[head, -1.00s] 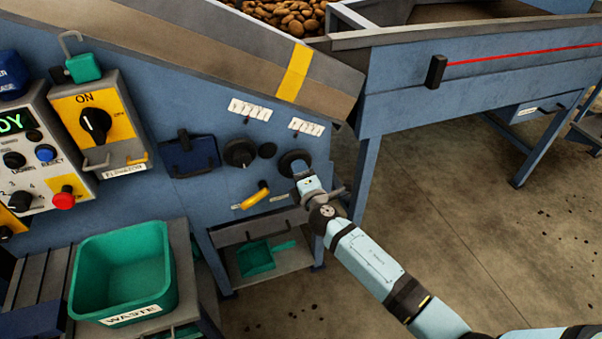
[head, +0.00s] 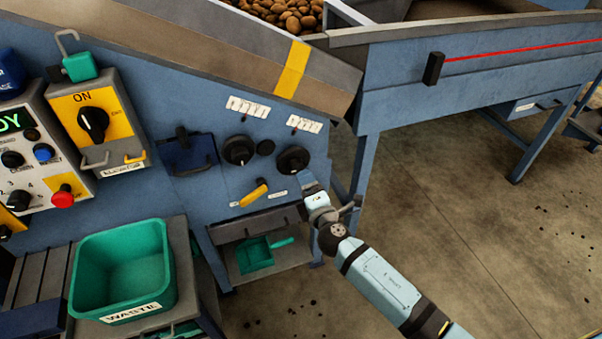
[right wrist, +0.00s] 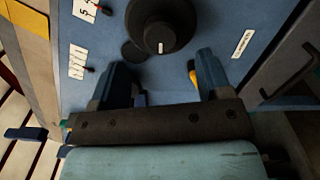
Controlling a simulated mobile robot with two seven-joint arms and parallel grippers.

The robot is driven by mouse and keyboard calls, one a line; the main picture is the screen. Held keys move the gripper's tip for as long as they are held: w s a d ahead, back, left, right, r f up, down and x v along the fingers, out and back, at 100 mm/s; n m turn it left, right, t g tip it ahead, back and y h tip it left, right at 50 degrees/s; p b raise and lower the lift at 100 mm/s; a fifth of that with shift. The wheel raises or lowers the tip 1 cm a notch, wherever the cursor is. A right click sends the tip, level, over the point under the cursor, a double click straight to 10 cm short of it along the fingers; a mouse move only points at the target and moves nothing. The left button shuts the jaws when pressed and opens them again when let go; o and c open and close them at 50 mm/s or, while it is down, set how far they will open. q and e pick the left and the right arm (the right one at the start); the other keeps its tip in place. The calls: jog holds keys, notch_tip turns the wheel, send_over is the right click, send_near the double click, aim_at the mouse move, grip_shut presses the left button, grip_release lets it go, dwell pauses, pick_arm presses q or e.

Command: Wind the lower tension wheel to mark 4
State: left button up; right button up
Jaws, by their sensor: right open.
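Two black round wheels sit on the blue machine side: a left one (head: 238,150) and a right one (head: 293,160), which is slightly lower in the head view. I cannot read which is labelled lower. Small white scales (head: 248,107) and (head: 304,124) are above them; their numbers are too small to read. My right gripper (head: 306,180) is open and empty, just below the right wheel and apart from it. In the right wrist view a black wheel (right wrist: 160,24) with a white mark lies beyond the spread fingers (right wrist: 163,78). My left gripper is not in view.
A yellow handle (head: 254,196) is below the wheels. A small black disc (head: 266,147) sits between them. A blue bracket (head: 188,153) and the ON switch box (head: 93,122) are to the left. A green waste bin (head: 122,262) stands at lower left. Floor at right is open.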

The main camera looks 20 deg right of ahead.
jog(key=s, duration=0.7)
jog(key=shift+s, duration=0.15)
jog(key=shift+d, duration=0.1)
